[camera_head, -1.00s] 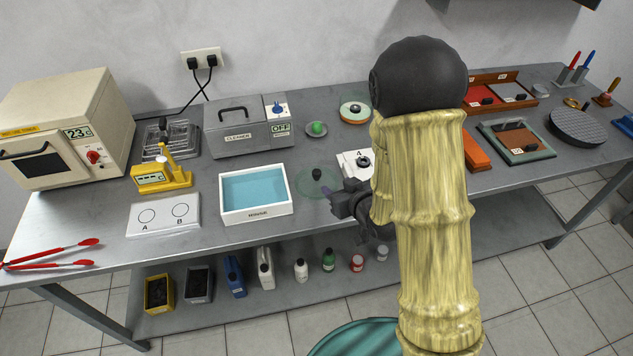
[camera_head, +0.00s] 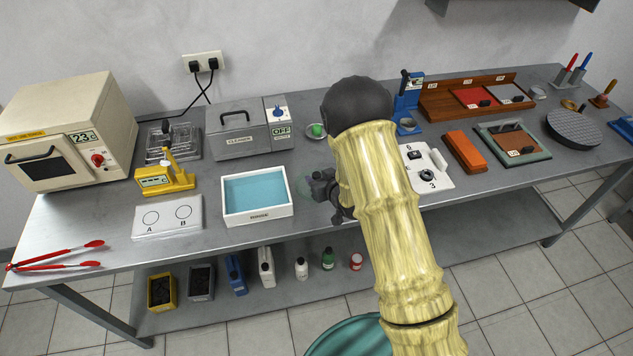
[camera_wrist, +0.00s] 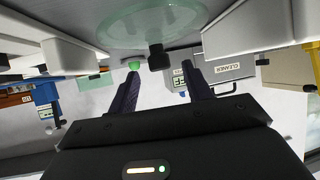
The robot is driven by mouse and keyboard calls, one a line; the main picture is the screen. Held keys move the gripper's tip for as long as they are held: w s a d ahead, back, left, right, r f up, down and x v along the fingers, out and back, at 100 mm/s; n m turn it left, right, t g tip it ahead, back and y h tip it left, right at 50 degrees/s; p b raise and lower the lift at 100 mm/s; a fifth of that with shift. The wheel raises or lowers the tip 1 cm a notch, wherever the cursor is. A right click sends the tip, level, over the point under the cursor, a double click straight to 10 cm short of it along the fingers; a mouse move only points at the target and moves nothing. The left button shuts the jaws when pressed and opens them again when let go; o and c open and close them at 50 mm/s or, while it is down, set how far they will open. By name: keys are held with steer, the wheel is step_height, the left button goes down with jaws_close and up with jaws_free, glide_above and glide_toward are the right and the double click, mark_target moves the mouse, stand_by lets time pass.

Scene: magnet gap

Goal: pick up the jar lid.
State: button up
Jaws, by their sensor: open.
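The jar lid is a clear, pale green glass disc with a black knob. In the wrist view the disc (camera_wrist: 140,28) fills the top middle, and its knob (camera_wrist: 158,60) shows between my fingertips in the picture. In the head view only a faint edge of the lid (camera_head: 302,188) shows beside the white basin; my gripper and arm hide the rest. My gripper (camera_wrist: 160,70) is open, with two dark fingers apart and nothing held. In the head view my gripper (camera_head: 325,188) is over the lid's place. I cannot tell whether the fingers touch the knob.
A white basin of blue liquid (camera_head: 257,216) stands left of my gripper.

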mark_target(317, 175)
steer(key=shift+w+a+f+p, duration=0.15)
steer(key=shift+w+a+p, duration=0.1)
steer(key=shift+w+p, duration=0.1)
steer(key=shift+p+x, duration=0.7)
steer(key=shift+x, duration=1.4)
steer(key=shift+f, duration=0.1)
jaws_close()
